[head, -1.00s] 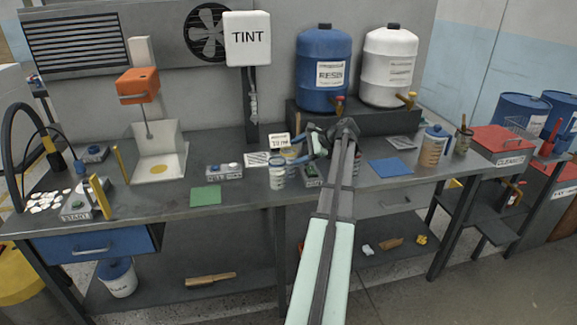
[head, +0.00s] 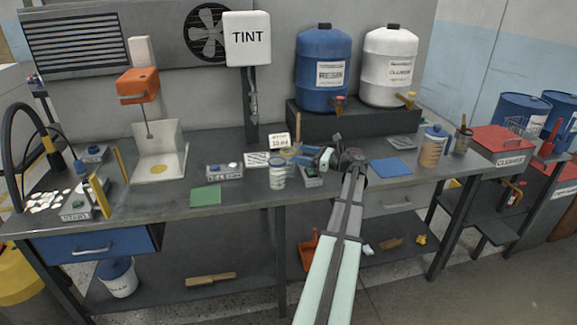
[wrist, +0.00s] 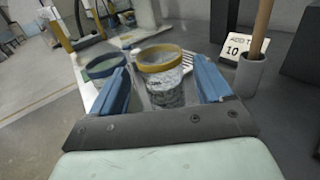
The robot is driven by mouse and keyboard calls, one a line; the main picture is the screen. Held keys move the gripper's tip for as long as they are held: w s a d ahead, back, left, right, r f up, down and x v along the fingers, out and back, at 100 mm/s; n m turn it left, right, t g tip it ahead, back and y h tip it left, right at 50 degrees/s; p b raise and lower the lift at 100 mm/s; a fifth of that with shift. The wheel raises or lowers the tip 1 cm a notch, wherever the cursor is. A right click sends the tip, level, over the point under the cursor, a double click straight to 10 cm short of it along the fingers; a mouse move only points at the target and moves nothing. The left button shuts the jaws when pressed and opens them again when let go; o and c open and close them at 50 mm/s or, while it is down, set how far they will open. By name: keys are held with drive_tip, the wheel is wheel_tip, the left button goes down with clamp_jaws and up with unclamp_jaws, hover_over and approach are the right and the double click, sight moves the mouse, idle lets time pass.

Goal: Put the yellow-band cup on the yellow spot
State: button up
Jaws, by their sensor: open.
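The yellow-band cup (wrist: 165,84) is clear with a yellow rim band and grainy-looking contents, and stands upright. In the head view it is partly hidden behind another cup and my gripper (head: 304,156). In the wrist view my gripper (wrist: 163,86) is open, with one blue finger on each side of the yellow-band cup; I cannot tell whether either touches it. A cup with a dark green-blue band (wrist: 104,66) stands just left of the left finger. The yellow spot (head: 158,169) lies on the white base under the orange-headed machine, at the left of the bench.
A small card (head: 279,140) and a holder with a wooden stick (wrist: 249,76) are close by.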

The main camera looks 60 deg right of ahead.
sight(291, 151)
drive_tip(key=w, duration=0.3)
drive_tip(key=w+a, duration=0.1)
drive_tip(key=w, duration=0.1)
drive_tip(key=shift+r, duration=0.1)
drive_tip(key=c, duration=1.5)
